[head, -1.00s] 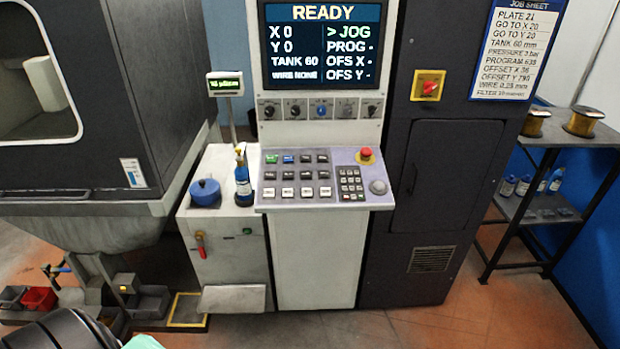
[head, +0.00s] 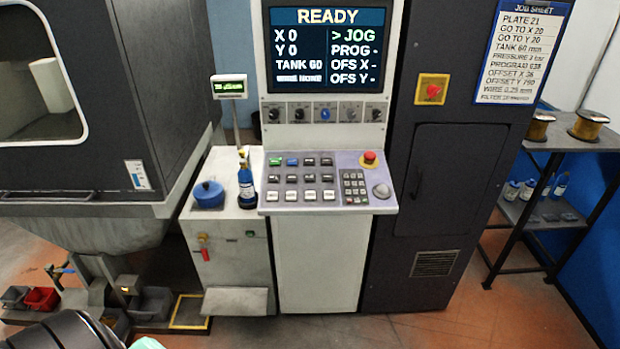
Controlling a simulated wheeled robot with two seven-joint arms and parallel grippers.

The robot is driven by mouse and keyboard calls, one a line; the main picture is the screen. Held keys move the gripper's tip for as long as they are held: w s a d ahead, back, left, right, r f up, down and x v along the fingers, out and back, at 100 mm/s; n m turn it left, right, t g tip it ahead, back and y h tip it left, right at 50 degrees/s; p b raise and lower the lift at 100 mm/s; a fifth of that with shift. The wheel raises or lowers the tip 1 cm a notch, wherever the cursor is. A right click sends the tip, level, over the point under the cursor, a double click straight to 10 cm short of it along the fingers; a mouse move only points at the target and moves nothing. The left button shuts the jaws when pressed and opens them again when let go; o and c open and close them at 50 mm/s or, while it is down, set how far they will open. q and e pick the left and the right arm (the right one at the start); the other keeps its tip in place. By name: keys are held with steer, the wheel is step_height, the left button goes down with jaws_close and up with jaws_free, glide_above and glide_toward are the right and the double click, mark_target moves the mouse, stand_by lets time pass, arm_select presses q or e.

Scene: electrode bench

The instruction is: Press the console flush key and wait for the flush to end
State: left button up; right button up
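The console key panel (head: 326,203) stands in front of me with rows of dark, white, green and blue keys. The key labels are too small to read, so I cannot tell which is the flush key. The console screen (head: 325,47) reads READY, X 0, Y 0, TANK 60, JOG with a marker beside it, and a wire line that seems to say NONE. A red emergency button (head: 369,158) sits at the panel's upper right. Neither gripper is in view; a black rounded part of mine shows at the lower left.
A white cabinet (head: 237,275) left of the console bears a blue pot (head: 208,194) and a blue bottle (head: 245,182). A job sheet (head: 522,50) hangs at the right. A rack (head: 560,145) with spools stands far right. Floor before the console is clear.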

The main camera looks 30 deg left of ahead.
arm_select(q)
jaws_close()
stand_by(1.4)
